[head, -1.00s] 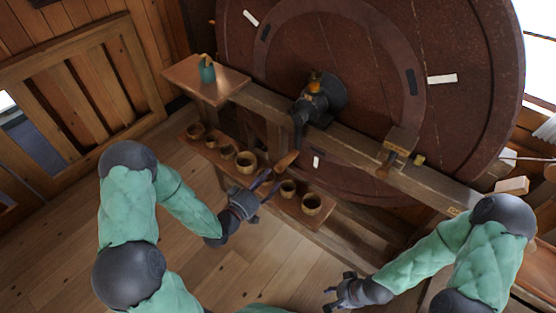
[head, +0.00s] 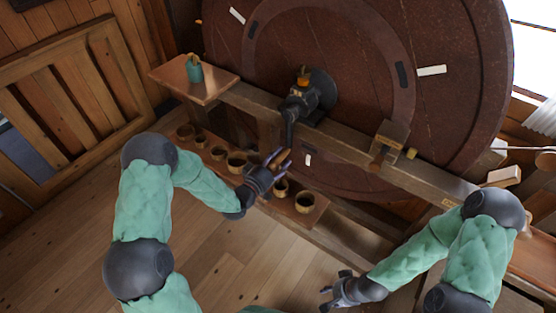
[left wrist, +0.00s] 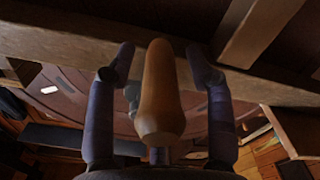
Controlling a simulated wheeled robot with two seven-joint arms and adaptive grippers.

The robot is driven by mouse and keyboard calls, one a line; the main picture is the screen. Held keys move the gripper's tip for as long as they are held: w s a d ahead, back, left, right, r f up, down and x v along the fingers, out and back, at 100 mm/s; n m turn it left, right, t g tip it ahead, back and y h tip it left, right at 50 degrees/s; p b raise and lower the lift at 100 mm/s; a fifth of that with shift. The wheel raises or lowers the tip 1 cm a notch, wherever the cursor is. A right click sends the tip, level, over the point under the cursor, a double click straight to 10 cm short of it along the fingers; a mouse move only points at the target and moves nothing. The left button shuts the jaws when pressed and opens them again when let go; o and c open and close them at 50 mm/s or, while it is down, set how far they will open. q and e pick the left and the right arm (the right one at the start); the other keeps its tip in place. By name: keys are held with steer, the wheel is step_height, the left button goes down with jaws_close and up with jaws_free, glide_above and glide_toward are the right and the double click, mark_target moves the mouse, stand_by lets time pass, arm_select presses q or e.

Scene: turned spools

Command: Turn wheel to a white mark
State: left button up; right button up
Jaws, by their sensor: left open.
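The large red-brown wheel (head: 350,100) stands upright at the back. White marks show on it at the upper left (head: 237,15), at the right (head: 432,70) and low near the beam (head: 308,160). A dark crank (head: 290,128) at its hub reaches down to a wooden handle (head: 286,157). My left gripper (head: 279,161) is open at the handle. In the left wrist view the handle (left wrist: 160,90) stands between the two spread fingers, with gaps on both sides. My right gripper (head: 334,292) is open and empty at the lower middle, away from the wheel.
A wooden beam (head: 350,147) crosses before the wheel, with a block (head: 390,138) on it. A low shelf holds several cups, one being this cup (head: 305,201). A teal cup (head: 194,69) stands on a ledge at left. The floor (head: 240,265) in front is clear.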

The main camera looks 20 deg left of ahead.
arm_select(q)
steer(key=shift+c, duration=0.2)
jaws_close()
steer(key=shift+a+f+m, duration=0.1)
steer(key=shift+a+m, duration=0.15)
steer(key=shift+m, duration=0.05)
